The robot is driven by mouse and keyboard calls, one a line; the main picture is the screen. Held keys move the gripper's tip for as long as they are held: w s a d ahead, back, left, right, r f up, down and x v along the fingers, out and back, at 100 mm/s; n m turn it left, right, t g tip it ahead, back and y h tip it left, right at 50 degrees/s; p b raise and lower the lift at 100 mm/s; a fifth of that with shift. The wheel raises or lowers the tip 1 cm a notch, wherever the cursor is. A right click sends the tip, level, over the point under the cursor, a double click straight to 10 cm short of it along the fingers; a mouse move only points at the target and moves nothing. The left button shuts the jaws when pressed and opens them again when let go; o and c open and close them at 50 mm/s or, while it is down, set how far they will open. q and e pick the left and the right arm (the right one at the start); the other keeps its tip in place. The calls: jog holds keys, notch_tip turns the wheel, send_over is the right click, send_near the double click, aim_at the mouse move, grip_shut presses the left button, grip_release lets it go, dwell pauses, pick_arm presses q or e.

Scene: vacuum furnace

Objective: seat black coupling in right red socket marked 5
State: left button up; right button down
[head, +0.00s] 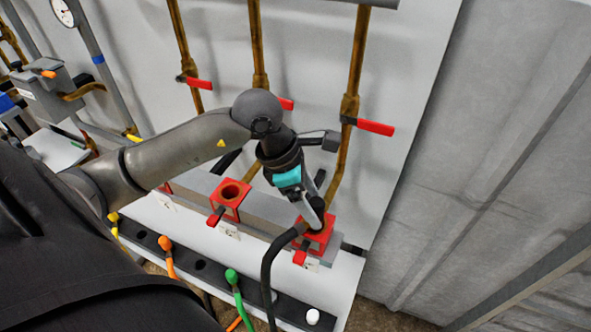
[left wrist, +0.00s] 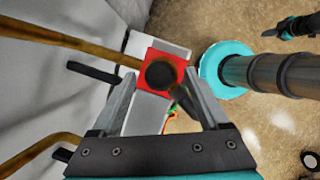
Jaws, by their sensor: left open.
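The black coupling (left wrist: 160,75) stands at the right red socket; from above, its round dark end covers the middle of the red square (left wrist: 152,55). How deep it sits I cannot tell. In the head view its black hose (head: 267,265) bends left and down from the right red socket (head: 318,243). My left gripper (head: 312,212) is directly above that socket, pointing down. In the left wrist view its open fingers (left wrist: 160,73) are spread to either side of the coupling, with visible gaps. The gripper hides part of the coupling. A dark gripper-like part of mine (left wrist: 292,27) shows at upper right.
Another red socket (head: 231,196) on the grey rail to the left is empty. Brown pipes with red valve handles (head: 375,127) rise behind my left arm. Orange (head: 166,245) and green (head: 232,277) hose ends and a white cap (head: 312,316) sit on the front black strip.

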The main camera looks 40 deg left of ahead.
pick_arm(q)
jog(key=v, duration=1.3)
jog(key=shift+r, duration=0.3)
jog(key=shift+s, duration=0.1)
